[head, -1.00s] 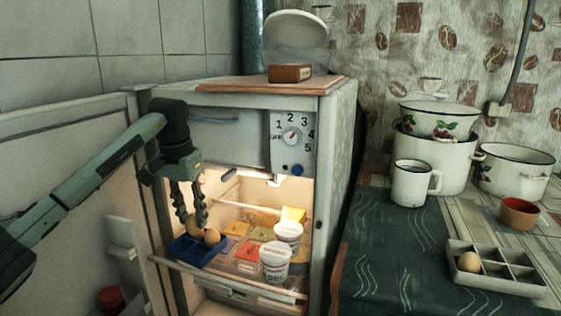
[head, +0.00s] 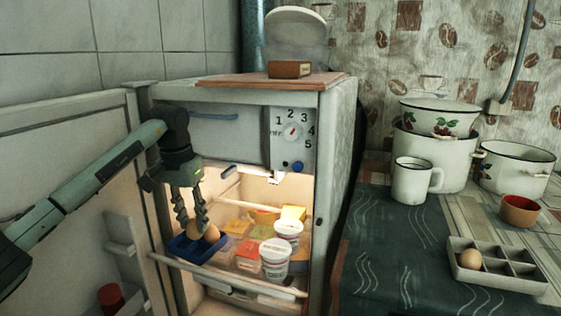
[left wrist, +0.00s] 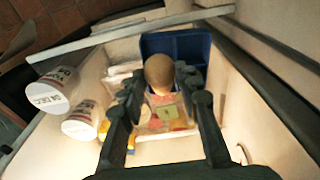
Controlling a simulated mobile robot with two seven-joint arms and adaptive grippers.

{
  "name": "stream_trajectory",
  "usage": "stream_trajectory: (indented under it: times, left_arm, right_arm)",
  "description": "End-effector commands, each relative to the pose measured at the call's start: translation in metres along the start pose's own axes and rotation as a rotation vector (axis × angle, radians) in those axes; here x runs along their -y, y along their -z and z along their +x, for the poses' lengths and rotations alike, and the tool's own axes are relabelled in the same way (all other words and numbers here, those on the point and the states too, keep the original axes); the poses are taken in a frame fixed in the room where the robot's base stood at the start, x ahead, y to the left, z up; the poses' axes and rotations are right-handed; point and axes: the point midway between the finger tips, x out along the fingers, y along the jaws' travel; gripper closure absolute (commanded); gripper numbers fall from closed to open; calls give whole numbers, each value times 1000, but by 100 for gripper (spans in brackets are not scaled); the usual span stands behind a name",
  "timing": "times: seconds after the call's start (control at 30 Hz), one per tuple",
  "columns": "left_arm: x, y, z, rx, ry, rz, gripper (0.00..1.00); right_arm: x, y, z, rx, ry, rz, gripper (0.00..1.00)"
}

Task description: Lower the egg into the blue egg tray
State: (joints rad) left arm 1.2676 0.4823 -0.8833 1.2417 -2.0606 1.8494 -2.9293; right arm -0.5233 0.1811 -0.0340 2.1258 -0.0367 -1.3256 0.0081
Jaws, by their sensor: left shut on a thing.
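My left gripper (head: 193,226) reaches into the open fridge and is shut on a brown egg (left wrist: 159,72). The held egg is low at the blue egg tray (head: 196,250); I cannot tell whether it touches the tray floor. In the left wrist view the held egg covers part of the blue tray (left wrist: 194,49), whose visible far compartments look empty. My right gripper is not in view.
White tubs (head: 275,257) and colourful packages (head: 262,232) stand right of the tray. A shelf rail (head: 240,282) crosses in front. The fridge door (head: 60,150) is open at left. On the counter, a grey tray (head: 497,280) holds one egg.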

Motion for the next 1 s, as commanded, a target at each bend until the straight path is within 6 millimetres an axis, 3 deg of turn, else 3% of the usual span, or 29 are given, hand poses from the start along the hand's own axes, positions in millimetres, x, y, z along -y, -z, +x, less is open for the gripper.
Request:
stream_trajectory:
  times: [1.0]
  left_arm:
    - [0, -1, 8, 1, 0, 0, 77]
  right_arm:
    - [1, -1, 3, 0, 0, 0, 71]
